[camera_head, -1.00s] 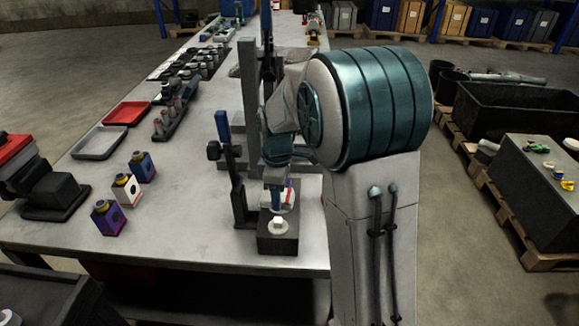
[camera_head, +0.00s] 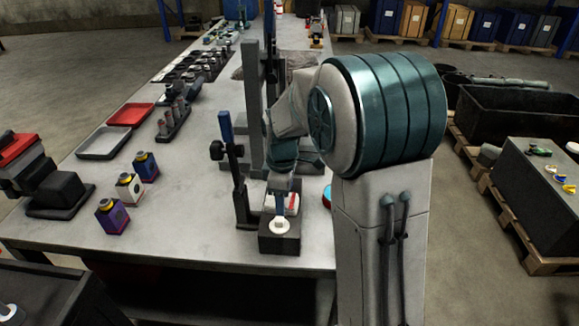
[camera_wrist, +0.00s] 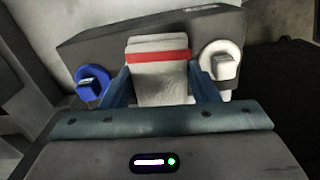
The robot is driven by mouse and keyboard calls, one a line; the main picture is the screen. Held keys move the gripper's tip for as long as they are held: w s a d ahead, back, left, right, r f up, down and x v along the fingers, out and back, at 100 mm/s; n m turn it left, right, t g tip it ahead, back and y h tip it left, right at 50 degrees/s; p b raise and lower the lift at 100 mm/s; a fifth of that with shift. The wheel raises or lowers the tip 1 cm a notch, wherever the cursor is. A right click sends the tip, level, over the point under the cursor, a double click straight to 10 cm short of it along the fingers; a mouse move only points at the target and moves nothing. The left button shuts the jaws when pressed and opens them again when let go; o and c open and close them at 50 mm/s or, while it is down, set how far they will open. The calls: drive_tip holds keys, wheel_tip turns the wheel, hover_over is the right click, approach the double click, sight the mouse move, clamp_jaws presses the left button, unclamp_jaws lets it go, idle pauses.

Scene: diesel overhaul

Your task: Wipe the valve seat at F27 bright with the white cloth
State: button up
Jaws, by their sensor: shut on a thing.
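My gripper (camera_wrist: 158,85) is shut on the white cloth (camera_wrist: 158,82), a folded pad with a red band, gripped between two blue fingers. The cloth also shows in the head view (camera_head: 291,203), partly hidden by my gripper. It is over or against a dark grey block (camera_wrist: 120,45); I cannot tell whether it touches. The block carries a blue ring (camera_wrist: 91,82) to the left of the cloth and a white ring (camera_wrist: 222,62) to the right, each with a small square peg. In the head view the block (camera_head: 279,243) sits at the bench's front edge. No F27 marking is readable.
A dark upright stand (camera_head: 240,190) with a blue top is close to the left of my gripper. Several small bottles (camera_head: 130,187), a grey tray (camera_head: 103,143) and a red tray (camera_head: 132,113) lie farther left. The bench between is clear.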

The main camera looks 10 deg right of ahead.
drive_tip(key=shift+w+a, duration=0.25)
drive_tip(key=shift+a, duration=0.6)
drive_tip(key=shift+s+d, duration=0.3)
drive_tip(key=shift+d, duration=0.6)
drive_tip(key=shift+s+d, duration=0.25)
drive_tip(key=shift+d, duration=0.6)
wheel_tip(320, 180, up, 2)
drive_tip(key=shift+w+r+p, duration=0.1)
drive_tip(key=shift+r+p, duration=0.1)
drive_tip(key=shift+p, duration=0.35)
drive_tip(key=shift+a+r+p, duration=0.1)
drive_tip(key=shift+r+p, duration=2.1)
drive_tip(key=shift+r, duration=0.7)
